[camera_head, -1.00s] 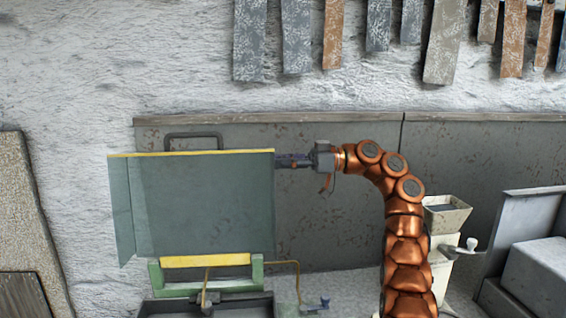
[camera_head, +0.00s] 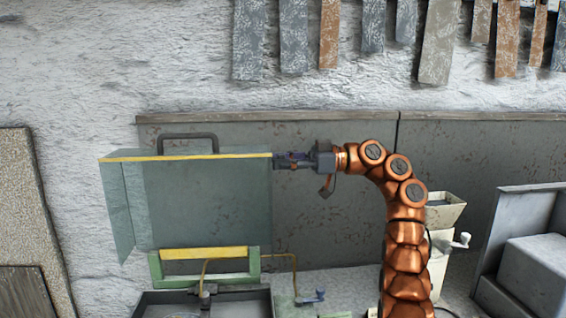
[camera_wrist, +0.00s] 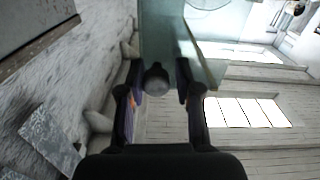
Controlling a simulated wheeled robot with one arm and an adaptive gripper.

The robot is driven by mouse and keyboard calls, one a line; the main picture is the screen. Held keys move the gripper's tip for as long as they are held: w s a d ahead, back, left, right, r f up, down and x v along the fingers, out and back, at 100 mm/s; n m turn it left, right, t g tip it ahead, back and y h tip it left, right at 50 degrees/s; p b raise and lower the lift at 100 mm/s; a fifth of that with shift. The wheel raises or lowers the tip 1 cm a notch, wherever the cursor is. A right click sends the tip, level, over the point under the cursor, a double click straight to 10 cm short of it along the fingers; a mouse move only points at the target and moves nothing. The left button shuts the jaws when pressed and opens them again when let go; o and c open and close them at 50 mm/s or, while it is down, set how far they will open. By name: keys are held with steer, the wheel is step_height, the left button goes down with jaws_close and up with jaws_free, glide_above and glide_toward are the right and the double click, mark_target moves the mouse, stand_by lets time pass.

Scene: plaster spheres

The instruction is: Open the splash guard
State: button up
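The splash guard (camera_head: 205,200) is a grey-green see-through panel with a yellow top edge and a folded side at its left. It stands upright, its top edge tilted slightly towards the camera. A dark handle (camera_head: 187,140) rises behind its top edge. My gripper (camera_head: 280,161) is at the panel's top right corner; contact is unclear there. In the wrist view, my gripper's two fingers (camera_wrist: 158,80) stand apart, with the panel (camera_wrist: 162,35) beyond them. A round grey knob-like end (camera_wrist: 156,79) shows between them, with narrow gaps on both sides. Whether it belongs to the guard is unclear.
A pale hopper with a crank (camera_head: 446,212) stands right of my arm. Grey panels back the bench. Coloured strips hang above.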

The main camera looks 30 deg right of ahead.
steer(key=shift+o, duration=1.3)
steer(key=shift+a, duration=0.15)
steer(key=v, duration=0.7)
steer(key=shift+d, duration=0.25)
steer(key=shift+a, duration=0.1)
